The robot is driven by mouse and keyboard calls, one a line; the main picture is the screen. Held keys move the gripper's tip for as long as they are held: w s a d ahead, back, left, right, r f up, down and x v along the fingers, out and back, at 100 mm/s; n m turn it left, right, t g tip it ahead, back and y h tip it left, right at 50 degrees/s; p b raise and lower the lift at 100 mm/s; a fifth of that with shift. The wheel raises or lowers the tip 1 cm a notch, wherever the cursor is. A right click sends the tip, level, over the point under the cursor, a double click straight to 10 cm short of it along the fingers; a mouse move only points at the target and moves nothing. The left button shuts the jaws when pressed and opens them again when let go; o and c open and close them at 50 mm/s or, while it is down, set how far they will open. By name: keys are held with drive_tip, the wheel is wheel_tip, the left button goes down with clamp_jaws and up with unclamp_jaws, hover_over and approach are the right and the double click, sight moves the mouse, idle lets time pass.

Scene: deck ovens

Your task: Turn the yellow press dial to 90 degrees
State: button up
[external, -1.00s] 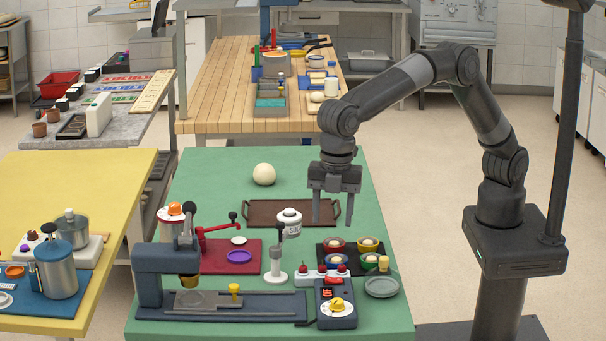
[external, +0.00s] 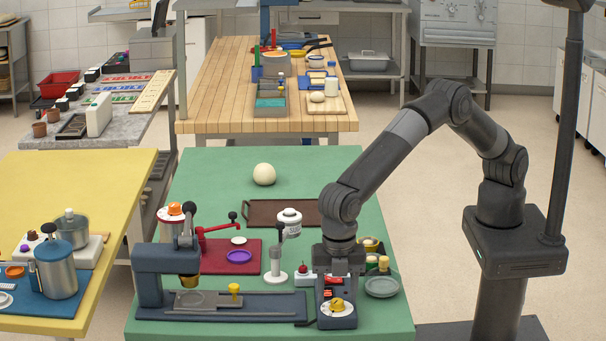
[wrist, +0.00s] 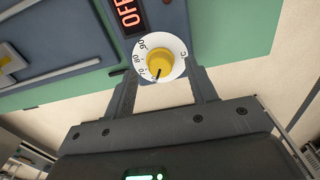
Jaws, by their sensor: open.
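The yellow press dial (external: 337,305) sits on a white round face on the dark control box (external: 338,322) at the green table's front. In the wrist view the yellow knob (wrist: 160,62) has a dark pointer mark facing the lower edge of its numbered face, near the 70 side. The 80 and 90 marks are further round on the left. My gripper (external: 336,296) is over the box, pointing down. In the wrist view my gripper (wrist: 162,75) is open, with one finger on each side of the dial. Whether the fingers touch it I cannot tell.
The table's back part is mostly clear.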

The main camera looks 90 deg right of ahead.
drive_tip(key=shift+f, duration=0.7)
drive_tip(key=shift+c, duration=0.4)
drive_tip(key=c, duration=0.9)
